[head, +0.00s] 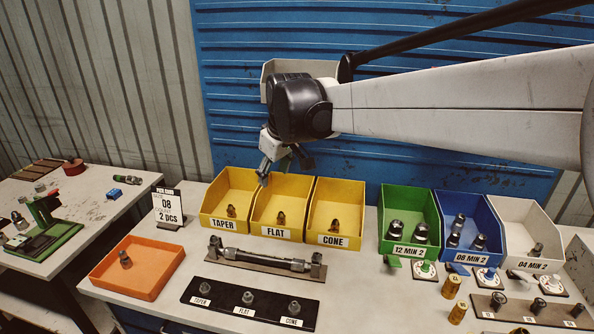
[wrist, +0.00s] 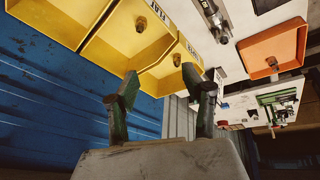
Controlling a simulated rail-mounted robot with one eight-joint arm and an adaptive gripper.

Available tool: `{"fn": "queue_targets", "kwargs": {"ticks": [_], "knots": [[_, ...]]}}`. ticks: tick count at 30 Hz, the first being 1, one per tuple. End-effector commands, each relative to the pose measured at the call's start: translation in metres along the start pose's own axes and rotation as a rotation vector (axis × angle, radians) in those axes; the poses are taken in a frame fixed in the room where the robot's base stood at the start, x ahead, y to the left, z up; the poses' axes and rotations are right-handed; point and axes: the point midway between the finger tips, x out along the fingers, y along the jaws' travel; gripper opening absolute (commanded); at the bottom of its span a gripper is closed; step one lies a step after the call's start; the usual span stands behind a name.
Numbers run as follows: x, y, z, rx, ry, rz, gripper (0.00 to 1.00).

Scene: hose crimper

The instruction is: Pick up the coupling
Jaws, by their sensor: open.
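My gripper (head: 279,172) is open and empty, above and behind the yellow bins. Its two spread fingers (wrist: 165,100) also show in the wrist view. Dark metal couplings sit singly in the TAPER bin (head: 224,223), the FLAT bin (head: 275,232) and the CONE bin (head: 333,240): the taper piece (head: 231,211), the flat piece (head: 281,218) and the cone piece (head: 334,224). The wrist view shows the flat piece (wrist: 140,26) and the taper piece (wrist: 177,60). Another fitting (head: 125,259) stands in the orange tray (head: 150,287). Which one is the task's coupling, I cannot tell.
A sign (head: 168,208) reads 08, 2 pcs. Green (head: 409,250), blue (head: 465,257) and white (head: 536,265) bins hold larger fittings on the right. A hose assembly (head: 262,260) and a black sample board (head: 248,304) lie in front. The blue panel (head: 400,120) rises behind.

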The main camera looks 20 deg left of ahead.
Motion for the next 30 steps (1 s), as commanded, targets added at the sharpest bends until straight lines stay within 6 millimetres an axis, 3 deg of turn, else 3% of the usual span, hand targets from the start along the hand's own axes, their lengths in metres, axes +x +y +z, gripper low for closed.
{"fn": "queue_targets", "kwargs": {"ticks": [1,3,5,9,15,18,23,30], "knots": [[0.011,-0.018,-0.023,-0.041,0.002,-0.022,0.44],[0.027,-0.046,-0.050,-0.094,0.005,-0.055,0.44],[0.042,-0.072,-0.071,-0.140,0.009,-0.085,0.44],[0.075,-0.146,-0.116,-0.244,0.020,-0.163,0.44],[0.118,-0.260,-0.159,-0.381,0.035,-0.272,0.44],[0.132,-0.303,-0.169,-0.429,0.041,-0.312,0.44],[0.144,-0.341,-0.175,-0.472,0.045,-0.346,0.44],[0.170,-0.356,-0.175,-0.479,0.045,-0.352,0.44]]}}
